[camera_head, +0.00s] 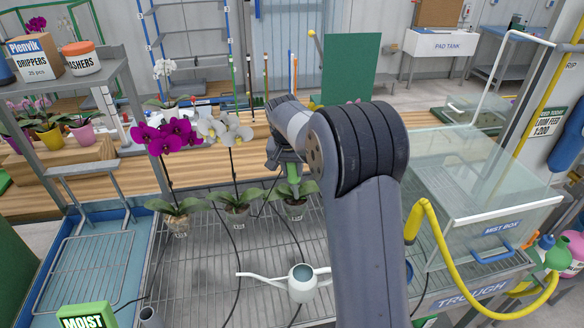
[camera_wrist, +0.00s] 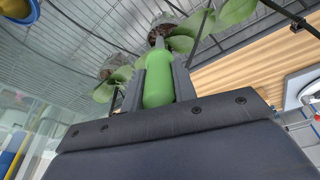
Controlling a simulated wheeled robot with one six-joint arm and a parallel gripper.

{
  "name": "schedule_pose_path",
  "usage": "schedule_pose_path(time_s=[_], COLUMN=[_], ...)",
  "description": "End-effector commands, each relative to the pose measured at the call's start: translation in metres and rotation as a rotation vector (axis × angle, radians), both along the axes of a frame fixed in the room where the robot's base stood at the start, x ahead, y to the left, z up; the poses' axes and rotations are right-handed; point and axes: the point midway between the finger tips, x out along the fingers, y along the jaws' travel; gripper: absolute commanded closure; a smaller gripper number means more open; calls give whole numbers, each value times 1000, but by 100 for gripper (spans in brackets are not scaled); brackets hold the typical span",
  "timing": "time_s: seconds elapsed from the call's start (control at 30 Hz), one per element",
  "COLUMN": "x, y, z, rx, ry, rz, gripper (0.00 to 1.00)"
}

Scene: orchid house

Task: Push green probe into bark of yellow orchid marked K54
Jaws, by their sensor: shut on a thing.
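My gripper (camera_head: 291,176) is shut on the green probe, whose handle (camera_head: 293,173) shows between the fingers in the head view. In the wrist view the green handle (camera_wrist: 158,80) fills the gap between both fingers (camera_wrist: 158,88). Just beyond it is a clear pot with dark bark (camera_wrist: 162,30) and green leaves. In the head view the gripper is above the rightmost potted plant (camera_head: 295,208) of the row. Its flowers are hidden and its tag is too small to read. The probe's tip is hard to make out, so I cannot tell whether it touches bark.
A white orchid (camera_head: 237,205) and a magenta orchid (camera_head: 180,216) stand left of the gripper on the wire bench (camera_head: 195,285). A watering can (camera_head: 301,285) is in front. A green MOIST box (camera_head: 86,316) is front left. The clear mist box (camera_head: 485,190) is right. Dark cables cross the bench.

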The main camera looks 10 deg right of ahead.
Motion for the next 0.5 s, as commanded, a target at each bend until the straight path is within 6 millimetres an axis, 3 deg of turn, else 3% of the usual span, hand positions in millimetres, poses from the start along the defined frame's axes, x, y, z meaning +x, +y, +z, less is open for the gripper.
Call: schedule_pose_path(time_s=[0.5], x=[0], y=[0], z=[2], rx=[29], ry=[48], rz=[-1], gripper=[96])
